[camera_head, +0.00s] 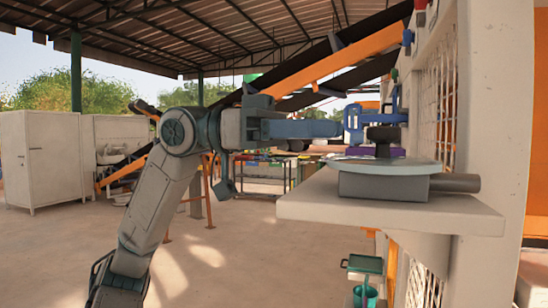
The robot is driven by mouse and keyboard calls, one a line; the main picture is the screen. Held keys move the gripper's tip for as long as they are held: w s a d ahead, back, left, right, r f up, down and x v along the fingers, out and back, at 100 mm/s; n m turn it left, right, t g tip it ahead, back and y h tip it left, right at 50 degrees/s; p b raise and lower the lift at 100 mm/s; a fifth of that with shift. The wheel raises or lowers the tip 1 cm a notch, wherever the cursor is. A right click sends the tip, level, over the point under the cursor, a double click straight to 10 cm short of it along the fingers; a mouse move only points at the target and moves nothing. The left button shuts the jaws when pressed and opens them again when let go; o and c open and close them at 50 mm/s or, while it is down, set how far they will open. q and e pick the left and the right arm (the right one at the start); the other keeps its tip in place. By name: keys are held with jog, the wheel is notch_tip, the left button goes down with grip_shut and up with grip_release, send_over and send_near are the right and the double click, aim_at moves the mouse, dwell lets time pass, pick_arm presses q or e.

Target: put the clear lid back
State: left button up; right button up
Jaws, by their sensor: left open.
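A pale, bluish-grey round disc (382,165) lies flat on a grey block on the wall shelf; it could be the clear lid, but I cannot tell for sure. A black knob (383,138) stands upright above its middle. My left gripper (396,112), with blue parts, is open at the knob's height or slightly above and appears to be behind it. Whether it touches the knob is hard to tell. A purple piece (388,152) shows just behind the knob, partly hidden. My right gripper is not in view.
The beige shelf (350,207) juts from the wall (485,130) at right. A grey cylinder (455,183) sticks out of the block's right side. White cabinets (45,155) stand at far left.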

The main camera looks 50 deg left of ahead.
pick_arm(q)
jog(key=b+v, duration=0.3)
jog(key=v, duration=0.3)
jog(key=shift+d, duration=0.1)
dwell(0.4)
